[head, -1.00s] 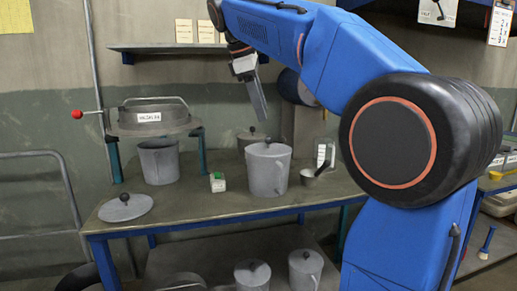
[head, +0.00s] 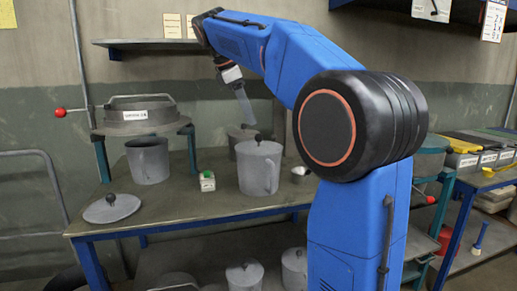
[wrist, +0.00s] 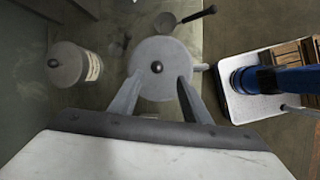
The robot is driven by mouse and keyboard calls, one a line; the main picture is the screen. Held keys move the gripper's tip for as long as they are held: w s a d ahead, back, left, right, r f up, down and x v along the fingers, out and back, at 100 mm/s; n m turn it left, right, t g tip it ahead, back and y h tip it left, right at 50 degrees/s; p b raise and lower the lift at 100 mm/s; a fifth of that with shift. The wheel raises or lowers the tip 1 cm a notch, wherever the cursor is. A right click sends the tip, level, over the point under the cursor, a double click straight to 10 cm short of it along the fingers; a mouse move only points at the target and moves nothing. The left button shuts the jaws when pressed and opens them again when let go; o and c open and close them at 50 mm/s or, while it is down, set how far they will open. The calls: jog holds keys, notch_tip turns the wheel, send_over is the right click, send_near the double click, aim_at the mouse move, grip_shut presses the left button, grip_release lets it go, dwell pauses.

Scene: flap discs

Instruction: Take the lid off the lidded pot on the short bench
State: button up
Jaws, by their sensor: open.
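A grey lidded pot (head: 259,172) stands upright on the bench (head: 210,212). Its flat lid (wrist: 158,48) is on, with a dark round knob (wrist: 157,67) at the centre and a side handle towards the front edge. My gripper (wrist: 160,77) is open and empty, pointing down above this lid. In the wrist view the knob shows between the fingertips. In the head view my gripper (head: 249,122) is just above the lid, apart from it as far as I can tell. A second lidded pot (wrist: 80,65) stands behind, towards the wall.
An open pot (head: 148,162) stands at left under a round labelled vessel (head: 138,116) on a stand. A loose lid (head: 112,208) lies front left. Lidded pots (head: 245,276) sit on the lower shelf.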

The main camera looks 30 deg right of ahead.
aim_at(258, 135)
jog(key=x, duration=0.3)
jog(key=shift+f, duration=0.2)
jog(key=shift+w+x, duration=0.15)
jog(key=shift+x, duration=1.15)
jog(key=shift+w+x, duration=0.2)
jog(key=shift+x, duration=1.1)
grip_shut()
